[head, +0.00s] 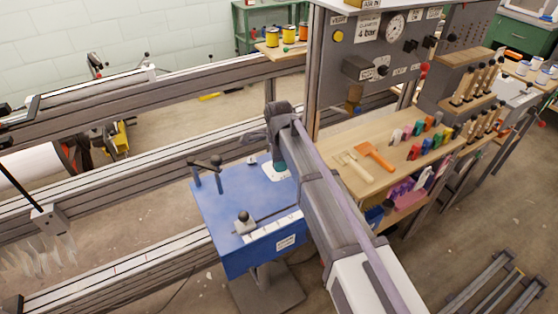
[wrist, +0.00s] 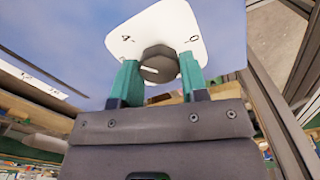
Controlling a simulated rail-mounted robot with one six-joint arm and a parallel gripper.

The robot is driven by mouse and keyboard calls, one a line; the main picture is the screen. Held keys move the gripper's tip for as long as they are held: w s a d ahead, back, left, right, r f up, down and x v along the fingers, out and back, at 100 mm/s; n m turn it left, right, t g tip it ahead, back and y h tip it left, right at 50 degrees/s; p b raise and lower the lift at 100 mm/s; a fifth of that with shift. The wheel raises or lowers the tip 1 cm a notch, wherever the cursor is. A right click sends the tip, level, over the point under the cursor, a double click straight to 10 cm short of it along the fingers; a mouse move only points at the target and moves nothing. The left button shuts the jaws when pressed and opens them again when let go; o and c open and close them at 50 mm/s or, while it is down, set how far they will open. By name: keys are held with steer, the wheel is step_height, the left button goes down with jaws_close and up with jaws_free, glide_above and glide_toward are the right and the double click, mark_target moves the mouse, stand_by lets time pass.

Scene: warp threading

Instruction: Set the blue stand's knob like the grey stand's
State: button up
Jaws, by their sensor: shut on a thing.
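The blue stand (head: 235,215) is left of centre in the head view, with my arm reaching over its right side. Its dark faceted knob (wrist: 160,57) sits on a white dial plate (wrist: 150,18) in the wrist view. The knob has a short white mark at its lower left; a few characters show on the plate. My gripper (wrist: 158,66) has its teal fingers on both sides of the knob, shut on it. In the head view my gripper (head: 279,167) is partly hidden at the plate (head: 268,173). I cannot pick out a grey stand's knob.
A grey panel (head: 345,80) with a gauge stands behind right. A wooden bench (head: 345,140) with coloured tools is right of my arm. Long rails run at left.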

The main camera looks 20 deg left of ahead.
steer(key=shift+m, duration=0.9)
steer(key=o, duration=0.9)
step_height(320, 180, up, 11)
steer(key=p, duration=1)
steer(key=shift+f+p, duration=0.1)
steer(key=shift+p, duration=0.3)
